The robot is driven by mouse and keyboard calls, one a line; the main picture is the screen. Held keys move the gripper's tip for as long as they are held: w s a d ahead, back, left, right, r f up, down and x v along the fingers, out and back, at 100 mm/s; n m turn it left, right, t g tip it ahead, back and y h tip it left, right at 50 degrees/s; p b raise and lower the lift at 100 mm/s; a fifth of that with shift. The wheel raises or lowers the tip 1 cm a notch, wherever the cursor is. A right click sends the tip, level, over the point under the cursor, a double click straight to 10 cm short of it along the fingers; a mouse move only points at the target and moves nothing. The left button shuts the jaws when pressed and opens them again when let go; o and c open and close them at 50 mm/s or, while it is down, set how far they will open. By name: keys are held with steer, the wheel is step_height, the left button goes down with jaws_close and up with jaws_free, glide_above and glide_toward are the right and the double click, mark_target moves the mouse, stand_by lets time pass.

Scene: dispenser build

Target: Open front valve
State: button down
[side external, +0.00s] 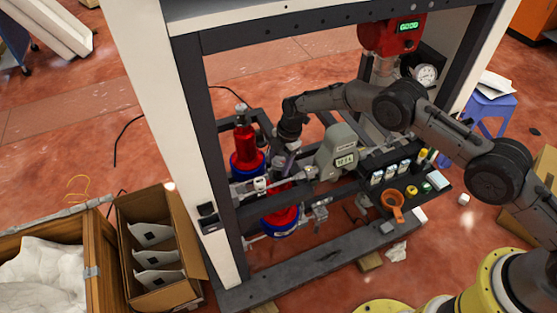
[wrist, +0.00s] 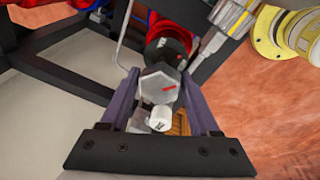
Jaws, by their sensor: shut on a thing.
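My gripper (side external: 287,165) reaches down inside the dark frame, above the front red vessel. In the wrist view its two purple-grey fingers (wrist: 160,84) stand on either side of a grey faceted valve knob (wrist: 156,87) with a red mark, and they are shut on it. A small white cap (wrist: 161,119) shows between the fingers, nearer the palm. A dark round part (wrist: 165,52) sits just beyond the knob. In the side view the gripper and pipework hide the knob.
The front red vessel (side external: 281,217) and rear red vessel (side external: 245,140) have blue bands. A grey meter (side external: 338,153) stands close right of my gripper. A pale post (side external: 185,130) bounds the left.

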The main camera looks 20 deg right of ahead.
steer(key=shift+n+g, duration=0.3)
steer(key=shift+n, duration=1.4)
steer(key=n, duration=0.2)
steer(key=shift+n, duration=0.3)
steer(key=shift+n+g, duration=0.3)
steer(key=shift+n, duration=0.2)
steer(key=shift+n+g, duration=0.3)
steer(key=shift+n, duration=1.4)
